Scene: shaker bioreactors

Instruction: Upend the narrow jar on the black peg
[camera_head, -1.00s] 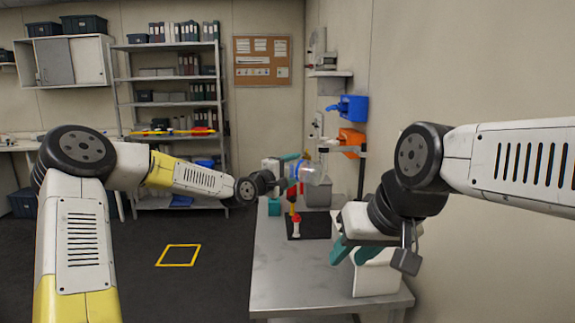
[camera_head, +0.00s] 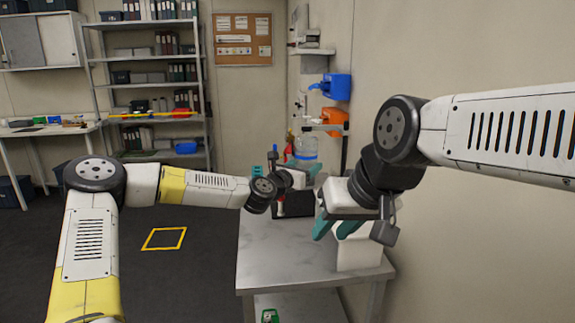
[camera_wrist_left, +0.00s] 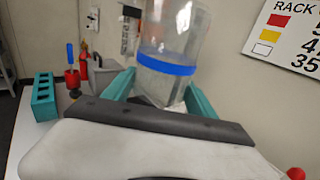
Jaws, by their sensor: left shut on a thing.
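A clear jar with a blue band (camera_head: 305,146) is held up above the far part of the metal table. My left gripper (camera_head: 307,170) is shut on it. My right gripper (camera_head: 337,228) looks open and empty, pointing down near the table's right side. I cannot make out the black peg for certain.
A black mat (camera_head: 296,207) lies on the metal table (camera_head: 270,258). A white box (camera_head: 360,253) stands beneath my right gripper. A teal block with holes (camera_wrist_left: 43,98), a blue-handled tool (camera_wrist_left: 70,53) and a grey bin (camera_wrist_left: 105,73) stand left. Blue (camera_head: 336,87) and orange (camera_head: 335,119) holders hang by the wall.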

